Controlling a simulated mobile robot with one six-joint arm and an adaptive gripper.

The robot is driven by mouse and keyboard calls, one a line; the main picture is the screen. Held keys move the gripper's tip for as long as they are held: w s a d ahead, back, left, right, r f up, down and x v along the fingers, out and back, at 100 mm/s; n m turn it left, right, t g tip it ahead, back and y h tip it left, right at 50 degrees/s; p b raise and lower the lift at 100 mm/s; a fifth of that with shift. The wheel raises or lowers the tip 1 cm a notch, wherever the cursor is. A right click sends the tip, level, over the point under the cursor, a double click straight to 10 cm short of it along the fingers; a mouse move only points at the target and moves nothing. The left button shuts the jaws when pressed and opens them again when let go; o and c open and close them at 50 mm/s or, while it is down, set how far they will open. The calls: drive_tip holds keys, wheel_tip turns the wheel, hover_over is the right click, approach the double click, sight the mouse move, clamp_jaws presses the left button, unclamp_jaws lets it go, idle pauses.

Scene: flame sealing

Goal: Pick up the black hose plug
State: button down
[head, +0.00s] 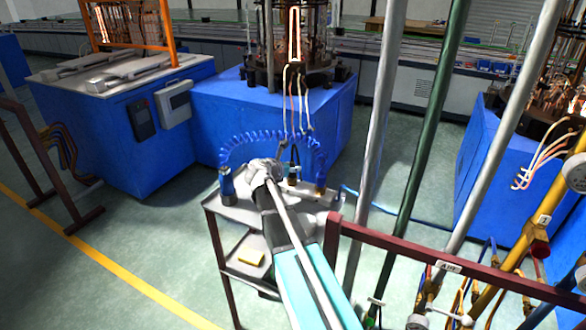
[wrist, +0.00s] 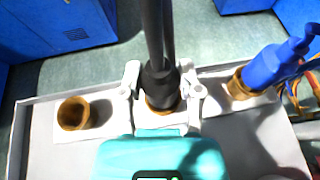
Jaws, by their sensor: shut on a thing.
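The black hose plug (wrist: 158,80) stands upright at the middle of the wrist view, with its black hose running up out of the picture. My gripper (wrist: 162,90) has a white finger on each side of the plug and is shut on it. The plug's lower end is at a brass socket (wrist: 163,104); whether it is fully seated there I cannot tell. In the head view my arm reaches over the small cart, and its end hides most of the grip.
An empty brass socket (wrist: 73,113) is to the left and a blue hose plug (wrist: 262,68) sits in a socket to the right. A dark red rail (head: 440,262) and upright pipes stand close on the right.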

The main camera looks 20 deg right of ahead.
drive_tip(key=shift+r+p, duration=1.35)
drive_tip(key=shift+r, duration=0.1)
drive_tip(key=s+a+r+p, duration=0.2)
drive_tip(key=s+r+p, duration=0.8)
drive_tip(key=s, duration=0.3)
drive_tip(key=shift+s+a, duration=0.2)
drive_tip(key=shift+s, duration=0.2)
